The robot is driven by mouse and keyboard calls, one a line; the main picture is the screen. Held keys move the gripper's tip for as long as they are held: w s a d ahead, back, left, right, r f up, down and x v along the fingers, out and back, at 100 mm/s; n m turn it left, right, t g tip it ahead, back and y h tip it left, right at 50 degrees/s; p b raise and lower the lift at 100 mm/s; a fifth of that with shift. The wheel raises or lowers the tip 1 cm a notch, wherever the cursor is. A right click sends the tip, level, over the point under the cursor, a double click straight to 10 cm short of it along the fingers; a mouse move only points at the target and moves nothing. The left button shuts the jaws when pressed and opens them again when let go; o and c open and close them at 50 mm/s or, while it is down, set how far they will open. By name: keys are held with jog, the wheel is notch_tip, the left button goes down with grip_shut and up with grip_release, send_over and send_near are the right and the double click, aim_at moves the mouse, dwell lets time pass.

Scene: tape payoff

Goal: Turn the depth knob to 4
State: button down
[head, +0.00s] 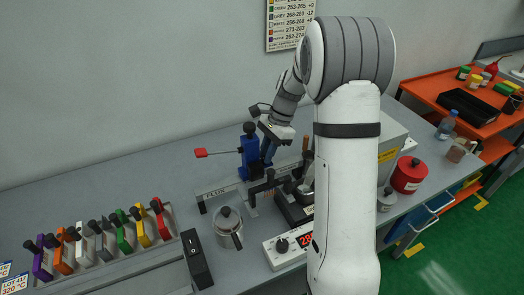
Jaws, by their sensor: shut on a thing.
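A blue upright unit (250,158) with a black top and a red-tipped lever stands on the bench, behind the rail marked FLUX. My gripper (268,158) reaches down from the upper right against the right side of this unit. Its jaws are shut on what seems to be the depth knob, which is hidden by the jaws. The knob's scale and its setting cannot be read from here.
A white box with a black dial (282,245) and red display stands in front, partly behind my arm. A lidded metal pot (228,228), a black switch box (196,258) and several coloured handled blocks (140,228) stand left. A red can (408,174) stands right. The back left bench is clear.

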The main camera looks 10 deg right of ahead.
jog(key=shift+f+n+g+h+p, duration=0.1)
jog(key=shift+n+g+h+p, duration=0.25)
jog(key=shift+n, duration=0.75)
jog(key=shift+f+n+g+h+p, duration=0.2)
jog(key=shift+n+g, duration=0.25)
jog(key=shift+n, duration=0.65)
jog(key=shift+s+a+r, duration=0.1)
jog(key=c, duration=1.6)
grip_release()
jog(key=shift+c, duration=0.2)
jog(key=shift+r, duration=0.1)
jog(key=shift+r, duration=0.1)
jog(key=shift+b+v, duration=0.45)
jog(key=shift+v, duration=3.4)
